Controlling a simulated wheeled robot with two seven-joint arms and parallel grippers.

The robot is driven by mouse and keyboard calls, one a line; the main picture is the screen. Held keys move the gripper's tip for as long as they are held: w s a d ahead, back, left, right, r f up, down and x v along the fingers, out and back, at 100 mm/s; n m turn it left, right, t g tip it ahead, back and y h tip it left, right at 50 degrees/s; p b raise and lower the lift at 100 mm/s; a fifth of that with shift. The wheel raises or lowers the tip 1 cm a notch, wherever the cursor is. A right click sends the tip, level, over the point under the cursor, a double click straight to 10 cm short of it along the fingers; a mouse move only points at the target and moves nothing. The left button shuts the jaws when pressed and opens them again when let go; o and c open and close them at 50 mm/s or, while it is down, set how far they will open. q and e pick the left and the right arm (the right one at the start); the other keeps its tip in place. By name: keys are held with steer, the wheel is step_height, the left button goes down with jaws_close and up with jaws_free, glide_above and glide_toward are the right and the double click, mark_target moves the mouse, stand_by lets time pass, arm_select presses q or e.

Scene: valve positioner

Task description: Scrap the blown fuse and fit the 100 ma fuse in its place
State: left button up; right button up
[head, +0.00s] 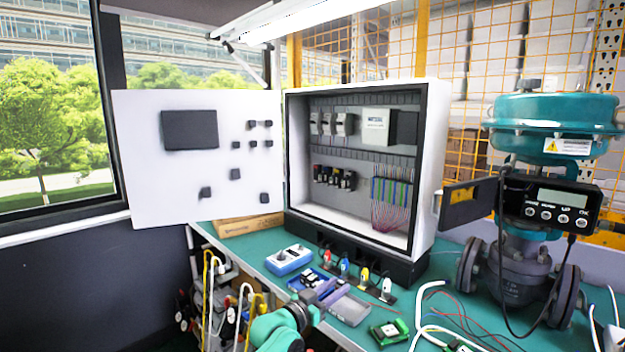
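My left gripper (322,290) is low in the middle of the head view, at the end of my teal arm, over the small trays at the bench's front edge. Its fingers are small and dark here, and I cannot tell whether they are open or hold anything. A blue tray (296,284) with dark small items lies just beyond it, and a grey-blue tray (350,309) lies to its right. The open control cabinet (434,150) stands behind, with rows of modules and terminals inside. I cannot make out the blown fuse or the 100 mA fuse. My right gripper is out of view.
A blue-and-white instrument (288,260) sits left of the trays. Coloured plugs or clips (364,278) stand before the cabinet. Green circuit boards (389,331) and loose wires lie right of the trays. A valve with its positioner (548,203) stands at the right.

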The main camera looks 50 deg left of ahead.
arm_select(q)
steer(key=shift+o, duration=0.6)
steer(key=shift+s, duration=0.25)
steer(key=s+b, duration=0.2)
steer(key=s, duration=1.2)
steer(key=shift+d, duration=0.2)
